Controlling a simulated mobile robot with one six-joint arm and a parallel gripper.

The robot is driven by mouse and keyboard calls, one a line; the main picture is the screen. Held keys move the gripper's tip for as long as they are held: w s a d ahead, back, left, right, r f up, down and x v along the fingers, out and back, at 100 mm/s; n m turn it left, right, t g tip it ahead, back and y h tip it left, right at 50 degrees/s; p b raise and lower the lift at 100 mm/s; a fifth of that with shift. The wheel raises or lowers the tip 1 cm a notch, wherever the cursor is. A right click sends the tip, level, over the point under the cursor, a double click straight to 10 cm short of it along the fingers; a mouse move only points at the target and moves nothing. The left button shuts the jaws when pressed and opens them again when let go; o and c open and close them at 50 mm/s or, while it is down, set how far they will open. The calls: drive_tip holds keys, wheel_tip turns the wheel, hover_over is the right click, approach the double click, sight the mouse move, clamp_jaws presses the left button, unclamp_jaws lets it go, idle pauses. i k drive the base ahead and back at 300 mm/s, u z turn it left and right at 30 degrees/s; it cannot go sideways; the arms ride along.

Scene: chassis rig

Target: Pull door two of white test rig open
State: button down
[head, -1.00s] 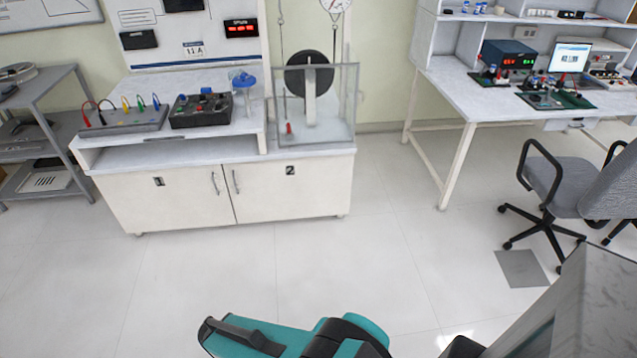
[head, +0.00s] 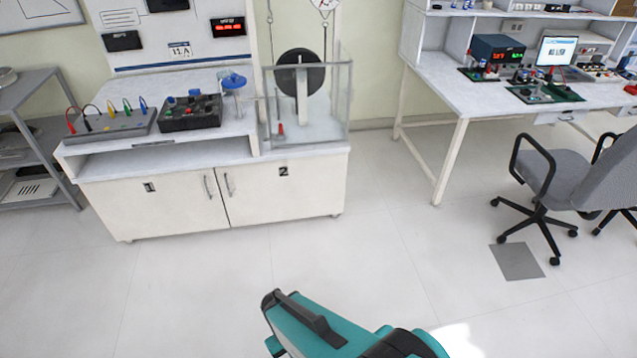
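The white test rig (head: 162,143) stands at the left against the wall. Door two (head: 284,192) is its right cabinet door, marked 2, and it is shut. Its handle (head: 229,185) is a vertical bar near the door's left edge. Door one (head: 155,206), marked 1, is beside it on the left and is also shut. My teal and black arm shows at the bottom centre, well short of the rig with floor between. My gripper's fingertips do not show clearly, so I cannot tell whether it is open or shut.
The floor (head: 215,290) in front of the rig is clear. A white workbench (head: 440,95) stands at the right with a grey office chair (head: 570,170) before it. A grey shelf rack (head: 38,90) is at the far left. A glass-sided case (head: 335,110) tops the rig's right end.

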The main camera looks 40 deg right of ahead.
sight(285, 189)
drive_tip(key=z, duration=0.7)
drive_tip(key=k, duration=1.05)
drive_tip(key=u, duration=0.05)
drive_tip(key=i, duration=0.85)
drive_tip(key=z, duration=0.05)
